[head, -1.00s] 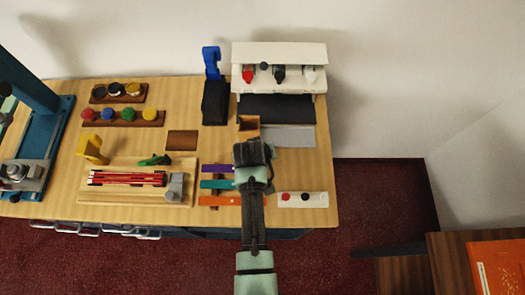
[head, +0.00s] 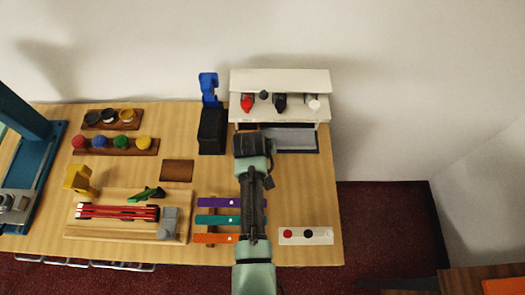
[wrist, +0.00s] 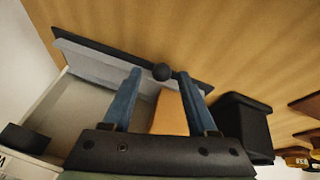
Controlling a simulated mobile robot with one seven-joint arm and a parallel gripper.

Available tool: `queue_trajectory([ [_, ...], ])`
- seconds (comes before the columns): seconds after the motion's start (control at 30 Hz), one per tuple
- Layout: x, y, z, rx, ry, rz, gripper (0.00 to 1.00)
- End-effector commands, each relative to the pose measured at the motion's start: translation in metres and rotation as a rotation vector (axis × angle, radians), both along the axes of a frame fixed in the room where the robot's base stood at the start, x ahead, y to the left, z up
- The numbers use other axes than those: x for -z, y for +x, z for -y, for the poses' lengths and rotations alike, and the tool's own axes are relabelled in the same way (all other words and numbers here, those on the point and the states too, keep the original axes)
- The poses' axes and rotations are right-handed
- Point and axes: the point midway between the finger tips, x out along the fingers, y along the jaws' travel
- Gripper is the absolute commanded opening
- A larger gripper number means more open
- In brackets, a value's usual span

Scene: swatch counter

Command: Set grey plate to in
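The grey plate (head: 297,142) sticks out at the foot of the white cabinet (head: 280,82).
An orange-tan block (wrist: 169,114) shows between the fingers, beside the plate. A black holder (head: 212,132) stands left of the cabinet. Purple, teal and orange strips (head: 217,220) and a white panel with red and black buttons (head: 305,236) lie nearer the front.

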Motion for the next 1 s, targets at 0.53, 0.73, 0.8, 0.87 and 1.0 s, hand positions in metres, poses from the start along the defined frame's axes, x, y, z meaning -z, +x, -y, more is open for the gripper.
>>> queue_trajectory([
  [0.53, -0.018, -0.011, -0.002, -0.001, 0.000, -0.003, 0.59],
  [0.73, -0.049, -0.025, -0.006, -0.001, 0.000, -0.002, 0.59],
  [0.8, -0.061, -0.029, -0.007, -0.001, 0.000, -0.001, 0.59],
  [0.87, -0.070, -0.034, -0.008, -0.001, 0.000, -0.001, 0.59],
  [1.0, -0.091, -0.043, -0.010, 0.000, 0.000, -0.001, 0.59],
])
